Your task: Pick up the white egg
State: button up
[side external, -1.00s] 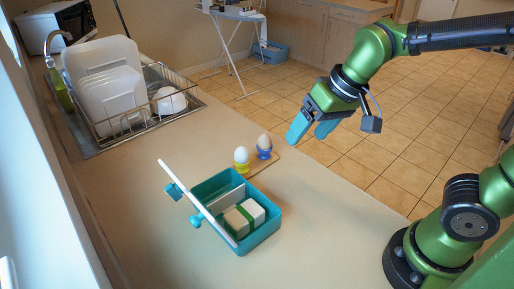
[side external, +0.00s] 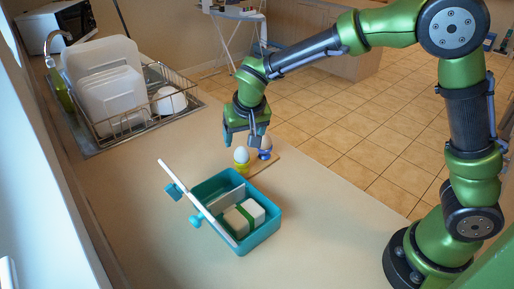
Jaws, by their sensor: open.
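The white egg (side external: 241,154) stands upright in a yellow egg cup (side external: 242,168) on a small wooden board (side external: 270,164). A brownish egg (side external: 265,142) sits in a blue egg cup (side external: 264,155) just right of it and behind. My gripper (side external: 238,139) is open and points down just above and behind the white egg. Part of the gripper stands in front of the brownish egg. I cannot tell whether a finger touches either egg.
A teal box (side external: 262,238) with white blocks inside and its lid tilted open stands in front of the eggs. A dish rack (side external: 130,125) with white dishes is at the back left. The counter (side external: 140,185) is clear left of the eggs.

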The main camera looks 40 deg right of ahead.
aim_at(242, 150)
jog(key=x, duration=0.8)
jog(key=shift+w+d+f, duration=0.15)
jog(key=shift+d+f, duration=0.15)
jog(key=shift+c, duration=0.5)
jog(key=c, duration=0.7)
